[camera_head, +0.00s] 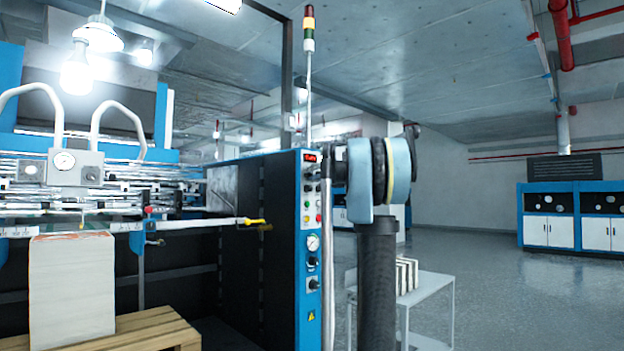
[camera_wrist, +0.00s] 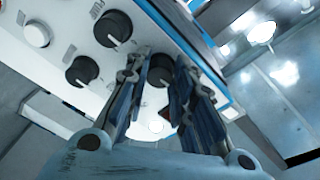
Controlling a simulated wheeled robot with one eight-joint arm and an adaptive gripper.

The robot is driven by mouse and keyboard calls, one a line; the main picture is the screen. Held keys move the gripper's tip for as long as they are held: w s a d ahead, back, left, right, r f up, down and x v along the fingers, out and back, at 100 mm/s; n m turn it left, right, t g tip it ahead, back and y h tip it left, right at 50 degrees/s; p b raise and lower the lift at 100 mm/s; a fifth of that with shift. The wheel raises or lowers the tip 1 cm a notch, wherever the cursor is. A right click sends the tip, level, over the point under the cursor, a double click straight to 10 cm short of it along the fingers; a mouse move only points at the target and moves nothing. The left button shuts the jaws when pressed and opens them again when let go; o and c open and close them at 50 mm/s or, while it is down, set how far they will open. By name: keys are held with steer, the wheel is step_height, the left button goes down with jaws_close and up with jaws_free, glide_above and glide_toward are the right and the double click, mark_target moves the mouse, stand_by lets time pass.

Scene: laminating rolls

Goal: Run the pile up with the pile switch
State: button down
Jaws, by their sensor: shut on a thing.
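In the wrist view my gripper (camera_wrist: 161,62) has its two fingers on either side of a black rotary knob (camera_wrist: 160,72) on a pale control panel (camera_wrist: 60,50). The gripper is shut on this knob. I cannot read a label for it, so I cannot tell from lettering that it is the pile switch. In the head view my arm reaches to the upper part of the blue machine's control panel (camera_head: 311,215), and its links hide most of the gripper there. The pile (camera_head: 72,290), a tall pale stack of sheets, stands on a wooden pallet (camera_head: 130,333) at left.
Two more black knobs, an upper one (camera_wrist: 112,28) and a lower one (camera_wrist: 82,70), and a white button (camera_wrist: 37,33) sit close to my fingers. A grey side table (camera_head: 430,290) with several pale blocks stands behind my arm. The floor at right is clear.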

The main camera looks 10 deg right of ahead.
steer(key=shift+d+m, duration=0.1)
steer(key=shift+m, duration=0.3)
steer(key=shift+f, duration=0.1)
steer(key=c, duration=1.3)
jaws_free()
steer(key=shift+c, duration=0.2)
steer(key=v, duration=1.2)
